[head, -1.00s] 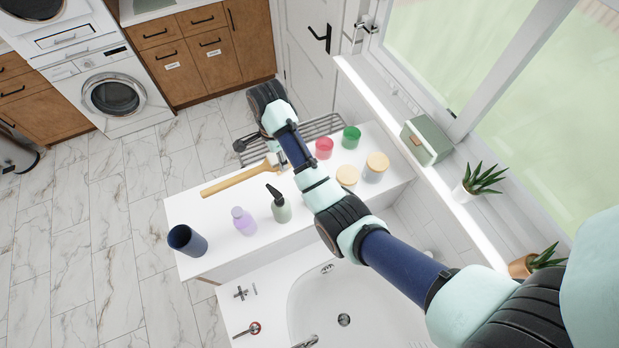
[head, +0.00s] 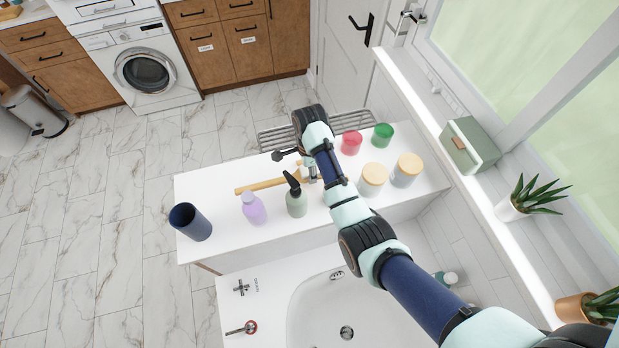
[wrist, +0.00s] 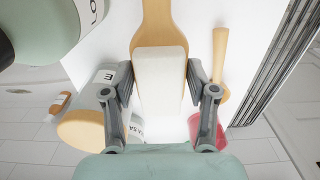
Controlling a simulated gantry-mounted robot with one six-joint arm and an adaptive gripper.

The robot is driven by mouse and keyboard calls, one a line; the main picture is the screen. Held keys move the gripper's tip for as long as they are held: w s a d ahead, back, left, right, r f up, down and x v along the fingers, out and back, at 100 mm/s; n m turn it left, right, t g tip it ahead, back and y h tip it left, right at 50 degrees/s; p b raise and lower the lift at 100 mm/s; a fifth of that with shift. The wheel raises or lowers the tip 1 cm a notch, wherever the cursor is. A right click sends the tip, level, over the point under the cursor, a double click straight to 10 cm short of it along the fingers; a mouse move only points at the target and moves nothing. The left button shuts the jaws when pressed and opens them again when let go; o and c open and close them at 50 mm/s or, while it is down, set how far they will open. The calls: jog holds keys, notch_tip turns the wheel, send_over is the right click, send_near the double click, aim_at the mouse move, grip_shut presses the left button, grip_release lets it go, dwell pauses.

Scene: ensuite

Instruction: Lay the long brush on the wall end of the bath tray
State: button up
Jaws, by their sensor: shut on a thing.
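The long brush has a pale wooden handle (head: 262,186) and a white head (wrist: 159,78). My gripper (head: 311,174) is shut on the head, with one finger on each side in the wrist view (wrist: 160,95). The handle points left in the head view, behind the pump bottle and over the white ledge. Its height above the ledge is hard to tell. The wire rack, seemingly the bath tray (head: 283,136), lies beyond the ledge; my arm hides part of it. It also shows at the right of the wrist view (wrist: 282,62).
On the white ledge (head: 212,180) stand a dark blue cup (head: 190,222), a purple bottle (head: 253,209), a green pump bottle (head: 296,200), two wooden-lidded jars (head: 373,180), a red cup (head: 351,142) and a green cup (head: 383,135). Another wooden handle (wrist: 219,58) lies right of the brush.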

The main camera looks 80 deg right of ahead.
jog(key=shift+f, duration=2.15)
jog(key=shift+f, duration=0.1)
jog(key=o, duration=1.2)
jog(key=shift+b, duration=0.3)
jog(key=shift+o, duration=0.2)
notch_tip(320, 180, up, 12)
jog(key=shift+r+p, duration=0.15)
jog(key=shift+p, duration=0.85)
jog(key=shift+o, duration=0.4)
